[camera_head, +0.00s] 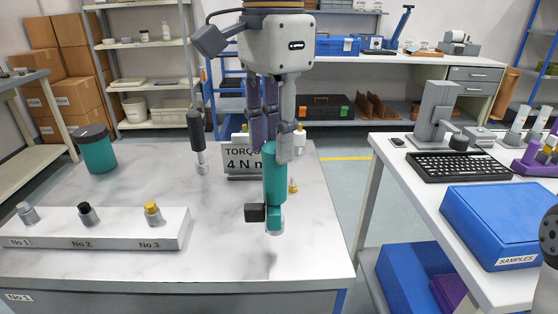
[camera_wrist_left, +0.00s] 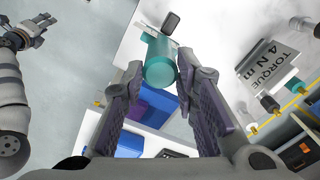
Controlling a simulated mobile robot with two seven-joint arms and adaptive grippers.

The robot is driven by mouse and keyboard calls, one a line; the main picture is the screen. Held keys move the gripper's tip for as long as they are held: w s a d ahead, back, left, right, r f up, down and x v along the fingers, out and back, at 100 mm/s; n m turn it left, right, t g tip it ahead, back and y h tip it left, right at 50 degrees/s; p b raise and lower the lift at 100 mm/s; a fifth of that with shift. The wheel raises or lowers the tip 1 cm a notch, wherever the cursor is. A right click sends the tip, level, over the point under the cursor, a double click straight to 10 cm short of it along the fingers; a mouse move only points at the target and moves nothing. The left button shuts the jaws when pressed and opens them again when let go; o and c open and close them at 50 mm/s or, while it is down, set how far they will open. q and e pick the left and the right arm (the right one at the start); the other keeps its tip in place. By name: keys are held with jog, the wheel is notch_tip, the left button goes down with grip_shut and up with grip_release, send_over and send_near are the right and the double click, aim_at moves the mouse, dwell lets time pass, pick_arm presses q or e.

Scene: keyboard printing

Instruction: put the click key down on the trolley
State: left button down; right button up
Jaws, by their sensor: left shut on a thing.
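The click key (camera_head: 275,178) has a teal handle, with a black block and a teal end piece at its bottom. It hangs roughly upright from my left gripper (camera_head: 268,140), which is shut on its upper end. It appears raised above the marble-topped table (camera_head: 130,255); contact cannot be told. In the left wrist view the click key (camera_wrist_left: 160,68) is between the fingertips of the left gripper (camera_wrist_left: 158,88). My right gripper (camera_wrist_left: 40,30) shows small there, fingers apart. The white-topped stand at right (camera_head: 405,205) has a lower shelf; which surface is the trolley is unclear.
A block with several numbered knobs (camera_head: 120,230), a teal cup (camera_head: 96,150), a black-handled tool (camera_head: 198,140) and a torque sign (camera_head: 240,165) stand on the marble top. The right stand carries a keyboard (camera_head: 460,167) and a blue samples box (camera_head: 500,225). The marble top's front right is clear.

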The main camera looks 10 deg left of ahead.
pick_arm(q)
jog(key=shift+w+d+f, duration=0.15)
jog(key=shift+w+f, duration=0.05)
jog(key=shift+f, duration=0.85)
jog(key=shift+w+d+f, duration=0.1)
jog(key=shift+w+f, duration=0.1)
jog(key=shift+f, duration=0.8)
jog(key=shift+f, duration=0.1)
jog(key=c, duration=1.3)
grip_release()
notch_tip(320, 180, up, 12)
jog(key=shift+r, duration=0.1)
pick_arm(e)
jog(key=shift+s+f, duration=0.3)
